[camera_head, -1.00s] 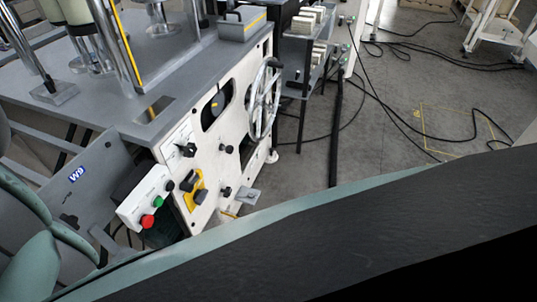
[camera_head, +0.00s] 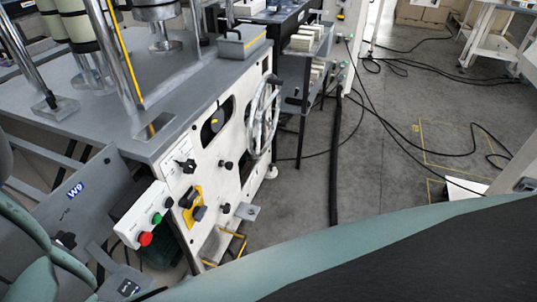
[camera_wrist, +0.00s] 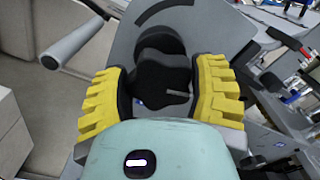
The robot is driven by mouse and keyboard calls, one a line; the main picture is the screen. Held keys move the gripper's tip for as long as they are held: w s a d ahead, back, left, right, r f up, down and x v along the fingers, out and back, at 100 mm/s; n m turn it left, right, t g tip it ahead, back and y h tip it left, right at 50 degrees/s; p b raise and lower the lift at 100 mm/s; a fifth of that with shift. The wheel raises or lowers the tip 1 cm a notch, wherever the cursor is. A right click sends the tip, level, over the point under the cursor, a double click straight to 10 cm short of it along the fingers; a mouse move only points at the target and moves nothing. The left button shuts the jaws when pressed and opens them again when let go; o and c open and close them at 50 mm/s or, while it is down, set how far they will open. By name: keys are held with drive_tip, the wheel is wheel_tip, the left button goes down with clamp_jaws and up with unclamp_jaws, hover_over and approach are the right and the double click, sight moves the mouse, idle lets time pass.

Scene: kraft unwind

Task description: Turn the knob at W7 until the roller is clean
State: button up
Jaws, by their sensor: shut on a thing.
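A black lobed knob (camera_wrist: 162,80) sits on a grey panel (camera_wrist: 205,32) in the wrist view. A dark curved scale mark is on the panel above it. My gripper (camera_wrist: 162,92) has its yellow ribbed fingers on both sides of the knob and is shut on it. No W7 label can be read in either view. In the head view, cream roller-like cylinders (camera_head: 88,30) stand at the top left, cut by the frame edge; I cannot tell whether their surface is clean. My gripper is not visible in the head view.
A grey panel labelled W9 (camera_head: 75,190) is at the left. A control box (camera_head: 143,215) with red and green buttons is beside it. The white machine front (camera_head: 215,175) carries knobs and a handwheel (camera_head: 263,115). Black cables (camera_head: 400,120) lie on open floor at the right.

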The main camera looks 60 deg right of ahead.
drive_tip(key=shift+f+m+b, duration=0.1)
drive_tip(key=shift+m+b, duration=1.2)
drive_tip(key=shift+b, duration=0.65)
drive_tip(key=shift+c, duration=0.2)
drive_tip(key=shift+m+b, duration=1.2)
drive_tip(key=shift+b, duration=0.4)
drive_tip(key=shift+m+b, duration=0.6)
drive_tip(key=shift+b, duration=0.35)
drive_tip(key=shift+m+b, duration=1.2)
drive_tip(key=shift+m, duration=0.7)
drive_tip(key=m+b, duration=0.2)
drive_tip(key=m, duration=0.1)
drive_tip(key=shift+m, duration=0.3)
drive_tip(key=shift+m+b, duration=0.5)
drive_tip(key=shift+m, duration=0.2)
drive_tip(key=o, duration=1.2)
